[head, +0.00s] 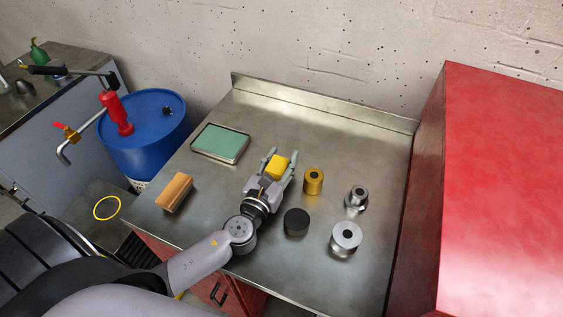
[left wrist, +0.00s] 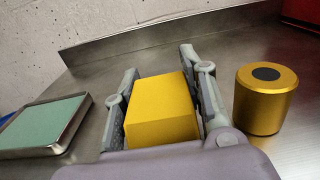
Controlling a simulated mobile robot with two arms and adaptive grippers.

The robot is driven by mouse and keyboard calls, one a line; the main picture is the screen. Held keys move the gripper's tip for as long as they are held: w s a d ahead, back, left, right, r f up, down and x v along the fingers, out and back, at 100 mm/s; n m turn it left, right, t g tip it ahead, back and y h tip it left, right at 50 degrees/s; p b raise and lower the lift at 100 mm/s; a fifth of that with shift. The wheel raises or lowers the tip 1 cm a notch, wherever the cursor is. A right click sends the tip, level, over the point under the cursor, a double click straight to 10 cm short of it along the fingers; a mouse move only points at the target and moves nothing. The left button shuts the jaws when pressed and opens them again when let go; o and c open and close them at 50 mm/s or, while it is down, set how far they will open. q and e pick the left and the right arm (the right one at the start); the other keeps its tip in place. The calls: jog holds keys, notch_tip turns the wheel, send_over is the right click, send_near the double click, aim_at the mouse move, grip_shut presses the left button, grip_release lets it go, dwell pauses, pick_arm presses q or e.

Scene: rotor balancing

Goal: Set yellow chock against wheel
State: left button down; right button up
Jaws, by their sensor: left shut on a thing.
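The yellow chock (head: 278,167), a block with flat faces, is between the fingers of my left gripper (head: 282,154). In the left wrist view the chock (left wrist: 162,112) fills the space between the two finger pads of that gripper (left wrist: 160,60), which is shut on it. I cannot tell whether the chock touches the bench. A gold cylinder (head: 313,182) with a dark centre stands upright just right of the gripper, apart from the chock; it also shows in the left wrist view (left wrist: 266,100). I cannot tell which round part is the wheel. My right gripper is not in view.
On the steel bench (head: 290,110) are a green-lined tray (head: 221,143), an orange-brown block (head: 174,192), a black disc (head: 296,222), and two silver round parts (head: 356,198) (head: 346,238). A red cabinet (head: 500,190) bounds the right. The bench's back is clear.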

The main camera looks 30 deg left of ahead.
pick_arm(q)
jog(key=shift+f, duration=0.15)
jog(key=c, duration=1.4)
grip_release()
jog(key=o, duration=0.4)
